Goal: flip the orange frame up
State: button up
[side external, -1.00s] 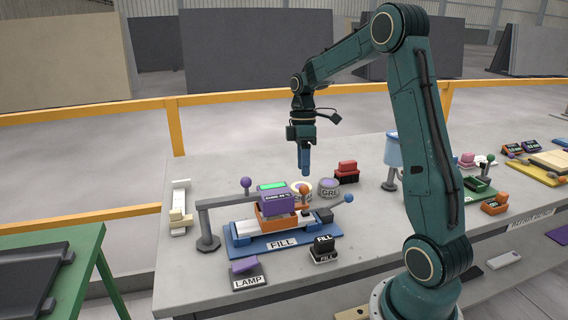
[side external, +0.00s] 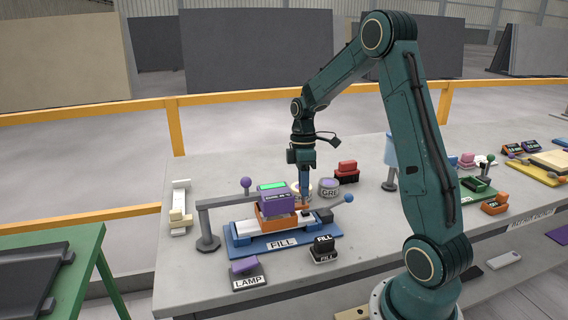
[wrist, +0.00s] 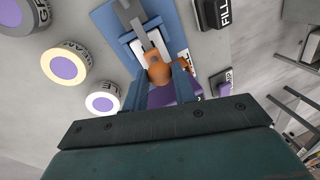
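The orange frame (side external: 268,224) sits low around the white slide of a blue base labelled FILL (side external: 310,241). A purple block with a green display (side external: 278,203) stands above it. My gripper (side external: 305,197) is lowered at the right end of the frame. In the wrist view its two blue fingers (wrist: 159,82) are apart, on either side of the knob. A gap shows between them, and I cannot tell whether either touches it. In the side view the fingers largely hide the knob.
A grey post with a horizontal arm (side external: 207,230) stands left of the base. A black FILL block (side external: 323,250) and a purple LAMP switch (side external: 246,271) lie in front. Round labelled pots (wrist: 65,65) and a red-black block (side external: 346,172) stand nearby behind.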

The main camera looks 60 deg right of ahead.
grip_shut()
jog(key=shift+r, duration=2.15)
jog(key=o, duration=0.6)
grip_release()
notch_tip(320, 180, up, 12)
jog(key=w+d, duration=0.1)
jog(key=shift+w+d+f, duration=0.15)
jog(key=shift+d+f, duration=0.1)
jog(key=shift+d, duration=0.15)
jog(key=shift+r, duration=0.1)
